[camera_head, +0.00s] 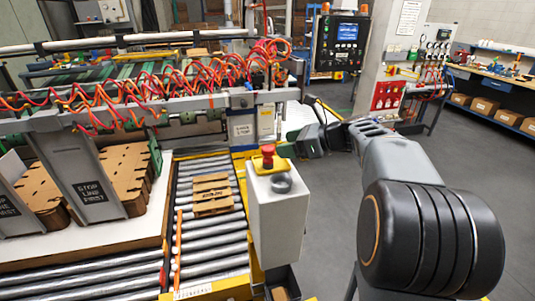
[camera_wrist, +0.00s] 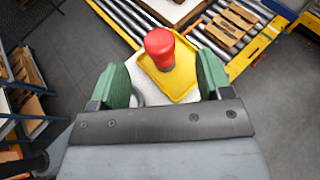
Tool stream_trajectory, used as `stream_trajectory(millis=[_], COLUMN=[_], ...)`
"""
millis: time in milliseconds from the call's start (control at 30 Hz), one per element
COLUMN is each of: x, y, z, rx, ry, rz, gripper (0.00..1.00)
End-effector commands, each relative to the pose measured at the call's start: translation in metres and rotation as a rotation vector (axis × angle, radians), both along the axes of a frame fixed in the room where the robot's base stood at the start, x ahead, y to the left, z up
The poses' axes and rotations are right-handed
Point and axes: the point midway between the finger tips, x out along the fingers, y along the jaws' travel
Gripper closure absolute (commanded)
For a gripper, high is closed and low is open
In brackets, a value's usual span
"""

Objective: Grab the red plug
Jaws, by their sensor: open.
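The red plug (camera_head: 268,152) stands upright on a yellow plate (camera_head: 259,164) on top of a pale grey box (camera_head: 277,226). In the wrist view the red plug (camera_wrist: 160,46) lies ahead of and roughly centred between my two green fingers. My gripper (camera_wrist: 162,66) is open and empty, with a finger on each side of the yellow plate. In the head view my gripper (camera_head: 288,145) reaches in from the right, close to the plug. Neither finger visibly touches the plug; the exact gap is hard to tell.
A roller conveyor (camera_head: 209,246) with a small wooden piece (camera_head: 212,195) runs left of the box. Cardboard blanks (camera_head: 125,166) and coiled red hoses (camera_head: 165,92) are farther left. A dark control panel (camera_head: 342,43) stands behind. Open floor (camera_head: 325,215) lies right of the box.

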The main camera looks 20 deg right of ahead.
Motion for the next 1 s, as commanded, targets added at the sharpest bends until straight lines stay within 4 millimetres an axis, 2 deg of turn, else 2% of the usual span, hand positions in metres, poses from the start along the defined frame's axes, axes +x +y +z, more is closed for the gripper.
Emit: stream_trajectory(millis=[100, 333, 700, 1000], x=[0.007, 0.013, 0.035, 0.037], y=[0.01, 0.018, 0.049, 0.052], z=[-0.005, -0.01, -0.032, -0.034], rx=[0.0, -0.001, -0.003, -0.002], ry=[0.001, 0.002, 0.001, 0.0], rz=[0.002, 0.001, 0.001, -0.001], gripper=[0.28, 0.28, 0.28, 0.28])
